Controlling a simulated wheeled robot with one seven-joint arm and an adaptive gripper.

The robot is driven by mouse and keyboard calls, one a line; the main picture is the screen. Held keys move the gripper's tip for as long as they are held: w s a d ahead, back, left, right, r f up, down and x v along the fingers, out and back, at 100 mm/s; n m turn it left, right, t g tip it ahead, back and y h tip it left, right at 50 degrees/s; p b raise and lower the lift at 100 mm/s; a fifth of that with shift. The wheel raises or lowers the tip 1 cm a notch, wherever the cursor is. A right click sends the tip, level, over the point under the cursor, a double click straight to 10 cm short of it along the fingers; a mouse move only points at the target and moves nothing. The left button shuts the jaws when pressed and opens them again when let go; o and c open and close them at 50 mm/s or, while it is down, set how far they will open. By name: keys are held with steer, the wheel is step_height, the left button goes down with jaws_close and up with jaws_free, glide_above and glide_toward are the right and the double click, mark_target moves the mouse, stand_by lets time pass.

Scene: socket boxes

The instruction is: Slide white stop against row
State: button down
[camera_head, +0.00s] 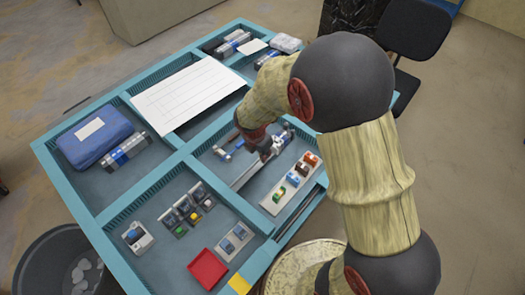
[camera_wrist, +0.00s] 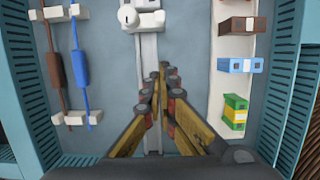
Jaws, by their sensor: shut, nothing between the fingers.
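A white block with a round knob, likely the white stop (camera_wrist: 141,18), sits on a pale rail (camera_wrist: 150,50) at the top edge of the wrist view. My gripper (camera_wrist: 163,70) is shut and empty, its fingertips over the rail on the near side of the block and apart from it in the picture. In the head view the rail (camera_head: 246,175) runs slantwise through the right compartment, under my gripper (camera_head: 266,155). I cannot make out the row clearly.
Right of the rail, a white strip (camera_wrist: 227,60) bears a brown block (camera_wrist: 242,25), a blue block (camera_wrist: 240,65) and a green-yellow block (camera_wrist: 235,110). Left lie brown and blue rod-like parts (camera_wrist: 80,70). A red tray (camera_head: 207,269) stands at the front. Teal divider walls surround the compartment.

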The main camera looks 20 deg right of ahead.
steer(key=w+d, duration=0.2)
steer(key=d, duration=0.1)
steer(key=shift+w+d+f, duration=0.15)
steer(key=shift+d+f, duration=0.05)
steer(key=shift+f, duration=0.15)
steer(key=shift+d, duration=0.1)
steer(key=shift+w+d+r+p, duration=0.15)
steer(key=shift+w+d+p, duration=0.15)
steer(key=shift+p, duration=0.2)
steer(key=shift+w+d, duration=0.1)
steer(key=shift+d, duration=0.05)
